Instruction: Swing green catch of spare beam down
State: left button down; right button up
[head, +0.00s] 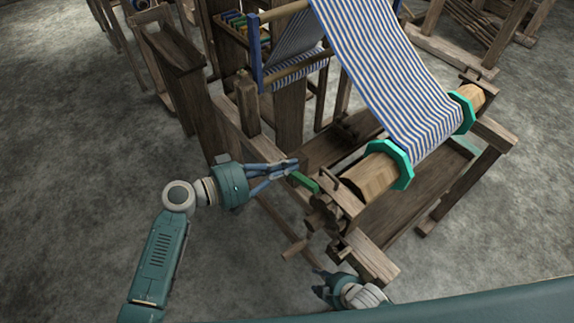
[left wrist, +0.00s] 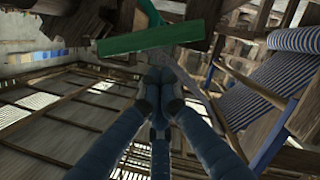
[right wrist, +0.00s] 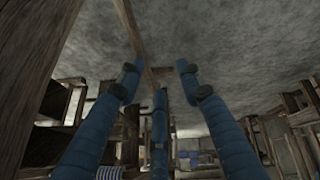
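The green catch (head: 305,181) is a short green bar at the near left end of the wooden beam (head: 370,178), which carries teal discs and striped cloth. In the left wrist view the green catch (left wrist: 150,38) lies across the top, tilted slightly. My left gripper (head: 296,165) is just left of the catch in the head view. Its fingertips (left wrist: 160,78) are together with nothing seen between them, close to the catch; I cannot tell whether they touch it. My right gripper (head: 322,283) is low at the front of the loom. Its fingers (right wrist: 158,80) are spread and empty.
A peg handle (head: 295,248) sticks out to the left below the catch. Striped cloth (head: 385,70) slopes down to the beam. The floor (head: 90,200) on the left is clear.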

jog(key=s+d+f+m+g+h, duration=0.15)
jog(key=s+d+f+m, duration=0.25)
jog(key=s+d+f, duration=0.4)
pick_arm(q)
jog(key=shift+s+d+b, duration=0.1)
jog(key=shift+s+b, duration=0.05)
jog(key=shift+b, duration=0.65)
pick_arm(e)
jog(key=s+d+f+m+g, duration=0.1)
jog(key=s+f+m, duration=0.1)
jog(key=s+f, duration=0.3)
jog(key=s+d+f+m+g+h, duration=0.1)
jog(key=s+f, duration=0.4)
jog(key=s, duration=0.7)
jog(key=shift+f+m+g, duration=0.2)
jog(key=shift+m+g, duration=0.25)
jog(key=shift+m, duration=0.35)
jog(key=shift+d+h, duration=0.1)
jog(key=shift+h, duration=0.15)
pick_arm(q)
jog(key=v, duration=1.2)
